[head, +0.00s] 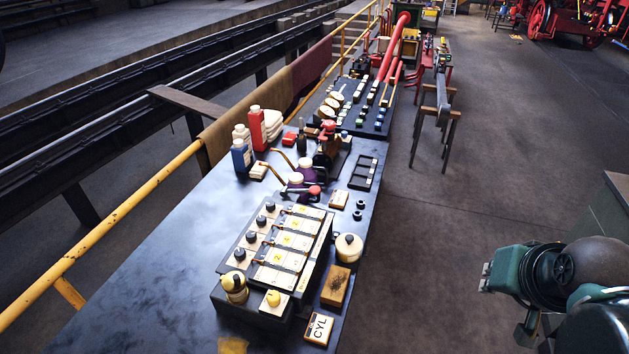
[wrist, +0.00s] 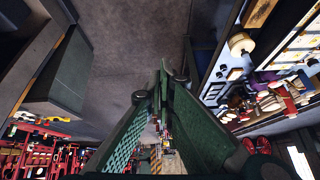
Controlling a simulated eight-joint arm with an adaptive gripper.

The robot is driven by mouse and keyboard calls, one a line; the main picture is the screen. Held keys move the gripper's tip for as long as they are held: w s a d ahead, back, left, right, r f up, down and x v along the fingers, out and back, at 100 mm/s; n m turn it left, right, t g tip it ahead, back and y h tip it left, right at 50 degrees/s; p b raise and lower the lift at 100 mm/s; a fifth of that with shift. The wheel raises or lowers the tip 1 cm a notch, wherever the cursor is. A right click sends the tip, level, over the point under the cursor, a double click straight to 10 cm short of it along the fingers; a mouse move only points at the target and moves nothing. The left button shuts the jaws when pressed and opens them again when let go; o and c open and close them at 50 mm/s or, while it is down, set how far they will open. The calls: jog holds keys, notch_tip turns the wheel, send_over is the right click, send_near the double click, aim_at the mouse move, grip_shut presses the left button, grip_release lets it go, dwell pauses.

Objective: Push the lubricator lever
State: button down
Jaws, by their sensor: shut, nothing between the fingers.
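A dark box with several cream panels and dark knobs (head: 283,243) stands on the bench in the head view; it looks like the lubricator. A red-knobbed lever (head: 314,190) sticks up just behind it, by purple cups; I cannot tell whether this is the lubricator lever. My gripper (head: 486,277) is at the right of the head view, over the floor and well apart from the bench. In the wrist view my green gripper fingers (wrist: 164,75) are shut with nothing between them. They touch nothing.
The dark bench (head: 150,285) runs away from me. A round cream pot (head: 348,247), a brown block (head: 335,286) and a CYL sign (head: 318,328) line its right edge. A yellow rail (head: 105,232) runs along its left. The floor (head: 450,220) between bench and gripper is clear.

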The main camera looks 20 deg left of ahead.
jog(key=w+a+r+m+g+p, duration=0.2)
jog(key=w+a+r+m, duration=0.2)
jog(key=w+a+r, duration=0.55)
jog(key=m+g+p, duration=0.5)
jog(key=m+p, duration=0.2)
jog(key=m, duration=0.6)
send_over(315, 187)
notch_tip(315, 187, down, 8)
jog(key=shift+f, duration=0.25)
notch_tip(315, 187, down, 14)
jog(key=shift+d+r+p, duration=0.1)
jog(key=shift+r+p, duration=0.05)
jog(key=shift+p, duration=0.25)
dwell(0.5)
